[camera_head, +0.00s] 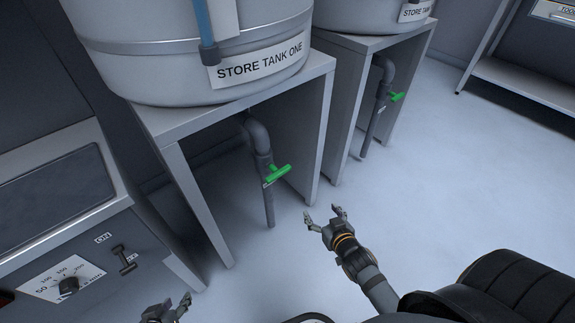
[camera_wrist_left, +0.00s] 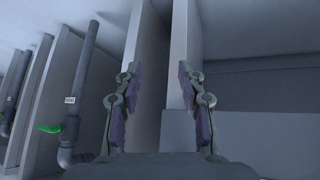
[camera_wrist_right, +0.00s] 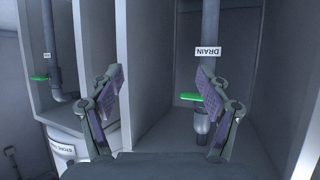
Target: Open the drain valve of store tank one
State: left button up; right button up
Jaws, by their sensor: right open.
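Store tank one (camera_head: 190,60) stands on a grey stand with its name plate facing me. Its drain pipe (camera_head: 258,138) bends down under the stand and carries a green valve handle (camera_head: 280,174), which sticks out crosswise to the pipe. The handle also shows in the right wrist view (camera_wrist_right: 192,97), partly beside a finger, below an upside-down DRAIN label (camera_wrist_right: 208,51). My right gripper (camera_head: 323,213) is open and empty, apart from the handle, lower and to its right. My left gripper (camera_head: 171,308) is open and empty at the bottom edge; the handle shows left of its fingers (camera_wrist_left: 50,128).
A second tank (camera_head: 365,14) on its own stand has a similar pipe with a green handle (camera_head: 397,97). The stand legs (camera_head: 310,140) flank the valve of tank one. A control panel (camera_head: 75,270) with a knob is at the left.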

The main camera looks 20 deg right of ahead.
aim_at(281, 175)
jog(key=shift+o, duration=1.2)
jog(key=w+r+t, duration=0.1)
jog(key=w+r, duration=0.1)
jog(key=w+r+n+t+y, duration=0.1)
jog(key=shift+w+a+r+t, duration=0.1)
jog(key=shift+w+a+t, duration=0.2)
jog(key=shift+o, duration=0.4)
jog(key=a+r+n+y, duration=0.1)
jog(key=w+a+n+t+y, duration=0.1)
jog(key=y, duration=0.1)
jog(key=a+r+n+y, duration=0.1)
jog(key=shift+w+a+r, duration=0.15)
jog(key=shift+w+r, duration=0.15)
jog(key=shift+w, duration=0.05)
jog(key=shift+n+y, duration=0.4)
jog(key=shift+y, duration=0.5)
jog(key=x, duration=0.5)
jog(key=a+x, duration=0.1)
jog(key=x, duration=0.2)
jog(key=shift+r, duration=0.3)
jog(key=shift+x, duration=0.85)
jog(key=shift+w+a, duration=0.15)
jog(key=shift+w, duration=0.2)
pick_arm(q)
jog(key=w+r, duration=0.1)
jog(key=w+r+t, duration=0.2)
jog(key=w, duration=0.1)
jog(key=shift+a+r, duration=0.3)
pick_arm(e)
jog(key=shift+c, duration=0.3)
